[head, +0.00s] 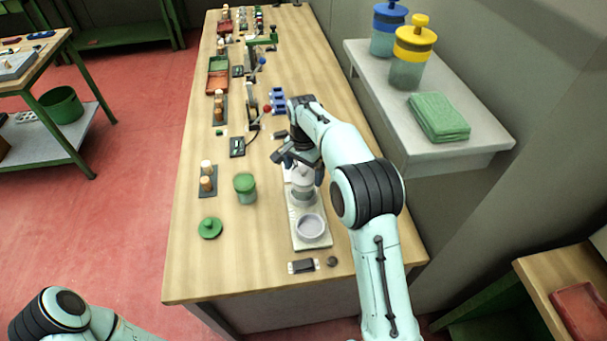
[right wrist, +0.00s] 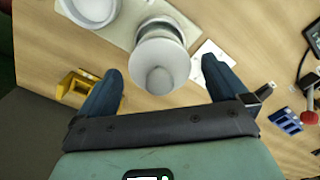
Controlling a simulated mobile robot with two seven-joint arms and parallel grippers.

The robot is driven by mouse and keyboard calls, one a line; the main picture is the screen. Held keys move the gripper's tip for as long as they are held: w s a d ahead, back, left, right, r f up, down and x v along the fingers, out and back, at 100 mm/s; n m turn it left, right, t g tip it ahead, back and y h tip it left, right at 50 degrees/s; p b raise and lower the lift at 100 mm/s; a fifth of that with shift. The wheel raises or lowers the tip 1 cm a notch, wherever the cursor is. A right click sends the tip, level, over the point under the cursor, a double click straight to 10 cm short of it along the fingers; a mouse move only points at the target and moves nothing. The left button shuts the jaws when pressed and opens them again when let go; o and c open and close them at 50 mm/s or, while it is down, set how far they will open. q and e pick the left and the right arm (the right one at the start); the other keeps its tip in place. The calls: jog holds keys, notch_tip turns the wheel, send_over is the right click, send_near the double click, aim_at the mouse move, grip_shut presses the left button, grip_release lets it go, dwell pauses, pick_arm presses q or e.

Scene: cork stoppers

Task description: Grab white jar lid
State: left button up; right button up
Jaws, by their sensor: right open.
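In the right wrist view the lid (right wrist: 160,78) shows from above, between my fingers. My right gripper (head: 304,167) is open, with one finger on each side of the lid. In the right wrist view the gripper (right wrist: 162,72) shows clear gaps between both fingers and the lid. The arm partly hides the jar in the head view. My left gripper is out of view; only part of its arm shows at lower left.
The jar stands on a pale board (head: 295,222) beside a shallow white dish (head: 310,228). A green jar (head: 245,188) and green lid (head: 209,228) stand left. A grey shelf (head: 455,150) with canisters borders the right. Bare wood lies at the bench's front left.

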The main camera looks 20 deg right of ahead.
jog(key=c, duration=1)
